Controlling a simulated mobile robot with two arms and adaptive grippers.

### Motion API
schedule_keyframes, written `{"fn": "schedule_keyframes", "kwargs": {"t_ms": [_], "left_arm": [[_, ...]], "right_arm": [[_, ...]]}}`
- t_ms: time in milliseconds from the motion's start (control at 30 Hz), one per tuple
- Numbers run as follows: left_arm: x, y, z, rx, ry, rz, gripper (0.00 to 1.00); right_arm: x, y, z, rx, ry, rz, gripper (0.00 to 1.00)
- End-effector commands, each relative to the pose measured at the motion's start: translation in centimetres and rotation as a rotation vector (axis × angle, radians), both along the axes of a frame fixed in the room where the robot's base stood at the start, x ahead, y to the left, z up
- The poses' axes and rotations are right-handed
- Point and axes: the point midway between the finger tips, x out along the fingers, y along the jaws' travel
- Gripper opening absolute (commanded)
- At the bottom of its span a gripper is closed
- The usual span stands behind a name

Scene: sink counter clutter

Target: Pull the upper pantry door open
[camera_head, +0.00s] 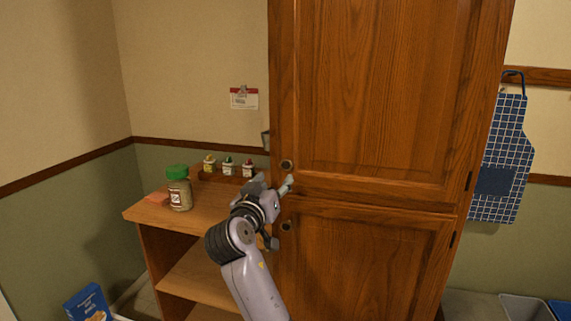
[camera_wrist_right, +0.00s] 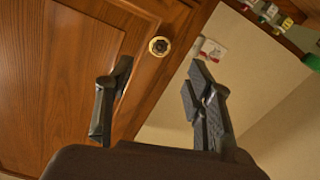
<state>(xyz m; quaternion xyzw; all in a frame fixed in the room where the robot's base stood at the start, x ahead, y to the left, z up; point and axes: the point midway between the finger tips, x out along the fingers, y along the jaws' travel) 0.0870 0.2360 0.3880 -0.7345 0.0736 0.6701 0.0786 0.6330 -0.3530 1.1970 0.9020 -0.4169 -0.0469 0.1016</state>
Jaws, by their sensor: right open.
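The upper pantry door (camera_head: 375,90) is wooden and looks closed, flush with the cabinet. Its small round dark knob (camera_head: 287,165) is at its lower left corner. In the right wrist view a brass-rimmed knob (camera_wrist_right: 159,46), apparently the same one, shows ahead, between the lines of the fingers and beyond their tips. My right gripper (camera_head: 273,184) is just below and in front of the upper knob. It is open, with its fingers (camera_wrist_right: 162,80) apart and nothing between them. My left gripper is not in view.
The lower pantry door (camera_head: 365,265) has its own knob (camera_head: 286,225), close to my right wrist. Left is a wooden shelf unit (camera_head: 150,214) with a green-lidded jar (camera_head: 179,190) and small bottles (camera_head: 228,166). A blue checked apron (camera_head: 505,150) hangs right of the cabinet.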

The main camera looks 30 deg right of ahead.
Motion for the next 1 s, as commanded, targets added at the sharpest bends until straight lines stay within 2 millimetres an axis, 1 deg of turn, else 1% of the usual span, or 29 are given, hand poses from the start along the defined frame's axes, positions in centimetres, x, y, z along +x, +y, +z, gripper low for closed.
{"fn": "schedule_keyframes", "kwargs": {"t_ms": [33, 200, 400, 500, 633, 933, 1000], "left_arm": [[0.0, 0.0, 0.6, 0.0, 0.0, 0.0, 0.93], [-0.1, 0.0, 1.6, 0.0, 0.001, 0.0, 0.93], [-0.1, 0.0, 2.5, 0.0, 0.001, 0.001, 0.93], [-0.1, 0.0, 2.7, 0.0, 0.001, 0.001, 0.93], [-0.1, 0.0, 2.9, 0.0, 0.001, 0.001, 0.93], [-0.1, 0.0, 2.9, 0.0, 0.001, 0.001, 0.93], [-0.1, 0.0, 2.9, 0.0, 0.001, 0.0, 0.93]], "right_arm": [[0.8, -1.0, 0.4, -0.003, 0.001, -0.003, 0.48], [3.2, -3.8, 0.3, -0.002, 0.003, -0.002, 0.48], [5.5, -6.5, 0.2, -0.001, 0.001, -0.001, 0.48], [6.3, -7.3, 0.1, -0.001, 0.002, 0.001, 0.48], [6.8, -7.9, 0.0, -0.001, 0.002, 0.0, 0.48], [6.9, -8.0, -0.1, 0.0, 0.0, 0.002, 0.48], [6.9, -8.0, -0.1, 0.0, 0.002, 0.002, 0.44]]}}
